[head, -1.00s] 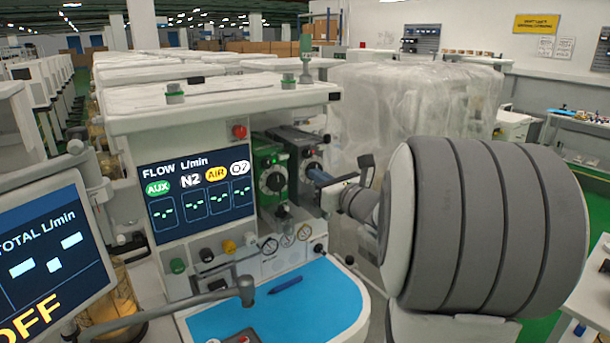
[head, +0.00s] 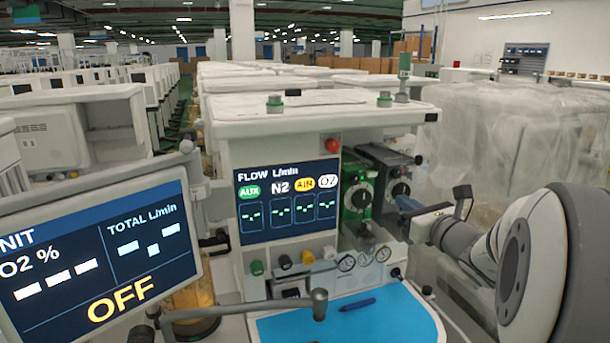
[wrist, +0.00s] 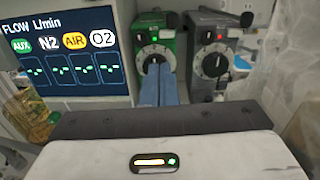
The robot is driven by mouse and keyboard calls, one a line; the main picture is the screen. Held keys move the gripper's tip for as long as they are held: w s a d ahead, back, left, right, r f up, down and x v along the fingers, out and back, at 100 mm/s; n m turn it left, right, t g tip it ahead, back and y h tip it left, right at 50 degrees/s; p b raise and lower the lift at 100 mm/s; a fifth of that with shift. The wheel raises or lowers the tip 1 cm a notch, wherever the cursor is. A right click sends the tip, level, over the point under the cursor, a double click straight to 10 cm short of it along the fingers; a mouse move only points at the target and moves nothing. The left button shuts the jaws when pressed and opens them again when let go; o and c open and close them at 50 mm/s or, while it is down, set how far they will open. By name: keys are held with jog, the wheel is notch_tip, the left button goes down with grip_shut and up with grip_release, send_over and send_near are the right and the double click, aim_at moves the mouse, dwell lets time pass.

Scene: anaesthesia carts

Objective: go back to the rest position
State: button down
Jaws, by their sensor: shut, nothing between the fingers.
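My gripper (head: 408,204) shows at the right of the head view, its slim blue fingers together and empty, pointing at the vaporizers on the anaesthesia cart. In the wrist view the blue fingers (wrist: 160,84) overlap the lower part of the green vaporizer's dial. The green vaporizer (head: 357,192) also shows in the wrist view (wrist: 156,36). The dark grey vaporizer (head: 381,160) stands to its right and also shows in the wrist view (wrist: 214,38). I cannot tell whether the fingertips touch either one.
A monitor reading OFF (head: 95,255) fills the lower left. The cart's blue work surface (head: 385,320) holds a dark blue pen (head: 358,304). A plastic-wrapped cart (head: 500,135) stands behind my arm. Rows of carts fill the background.

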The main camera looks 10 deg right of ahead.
jog(key=s+a+f+n+g+y, duration=0.2)
jog(key=s+a+f+n+g, duration=0.35)
jog(key=a+n, duration=0.4)
jog(key=s+a+f+n+g+y, duration=0.2)
jog(key=s+a+f+n+g, duration=0.2)
jog(key=s+a+n+g, duration=0.45)
jog(key=s+d+f+n+h, duration=0.1)
jog(key=s+f+n+h, duration=0.1)
jog(key=s+n+h, duration=0.2)
jog(key=s+d+f+n+h, duration=0.2)
jog(key=s+f+n+h, duration=0.1)
jog(key=s+n, duration=0.4)
jog(key=shift+f+n+g+h, duration=0.35)
jog(key=shift+n+h, duration=0.35)
jog(key=shift+n, duration=1.2)
jog(key=shift+w, duration=0.1)
